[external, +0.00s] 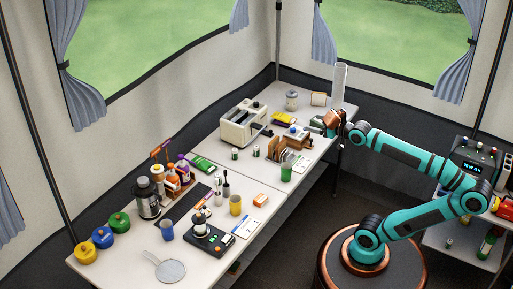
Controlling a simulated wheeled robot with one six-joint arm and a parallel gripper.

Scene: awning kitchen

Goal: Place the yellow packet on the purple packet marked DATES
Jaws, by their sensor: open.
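A yellow packet (283,118) lies flat on the far table, behind the toaster's right end and left of my gripper. I cannot make out a purple packet marked DATES; no lettering is readable at this size, and it may be hidden or too small to tell. My gripper (321,123) is at the right edge of the far table, at the end of the teal arm, near the base of a tall clear cylinder. It is open, and I see nothing held in it. Its fingers are small and partly hidden by the wrist.
A cream toaster (243,122) stands left of the yellow packet. A rack with brown slices (278,148) and a green cup (286,172) stand in front. The tall clear cylinder (340,84) rises behind my wrist. A grey jar (292,99) stands at the back.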

